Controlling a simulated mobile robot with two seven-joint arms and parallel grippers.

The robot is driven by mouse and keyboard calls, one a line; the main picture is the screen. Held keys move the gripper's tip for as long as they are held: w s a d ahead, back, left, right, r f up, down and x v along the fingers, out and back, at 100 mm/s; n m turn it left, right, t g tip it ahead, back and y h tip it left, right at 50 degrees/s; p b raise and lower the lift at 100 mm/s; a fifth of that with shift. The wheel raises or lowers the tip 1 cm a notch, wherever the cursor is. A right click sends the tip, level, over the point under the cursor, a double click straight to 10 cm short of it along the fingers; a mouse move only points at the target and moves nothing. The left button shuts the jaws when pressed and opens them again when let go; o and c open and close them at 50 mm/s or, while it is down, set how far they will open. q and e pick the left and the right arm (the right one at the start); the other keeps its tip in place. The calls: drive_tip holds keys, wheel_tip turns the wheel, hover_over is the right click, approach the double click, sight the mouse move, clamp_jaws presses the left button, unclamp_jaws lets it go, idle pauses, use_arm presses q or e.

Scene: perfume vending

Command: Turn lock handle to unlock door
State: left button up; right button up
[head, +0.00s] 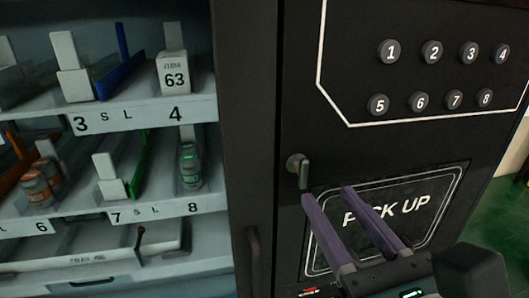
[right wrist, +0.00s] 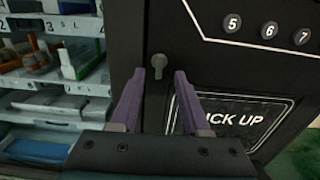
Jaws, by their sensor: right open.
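The lock handle (head: 299,171) is a small dark lever on a round base on the machine's black front panel, above and left of the PICK UP hatch. Its lever hangs down. It also shows in the right wrist view (right wrist: 159,65), between and beyond the fingertips. My right gripper (head: 327,191) is open and empty, its two purple fingers pointing at the panel just below and right of the handle in the head view. In the right wrist view the gripper (right wrist: 158,75) has a finger on each side of the handle. I cannot tell any contact. My left gripper is out of view.
The black door (head: 250,120) has a vertical pull handle (head: 255,258) at its lower edge. Left of it are shelves (head: 150,214) with boxes and bottles. Numbered buttons (head: 432,53) sit above the PICK UP hatch (head: 425,225).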

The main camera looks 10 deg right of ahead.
sight(306, 165)
drive_tip(key=w, duration=0.7)
drive_tip(key=shift+w+a, duration=0.1)
clamp_jaws()
idle(0.4)
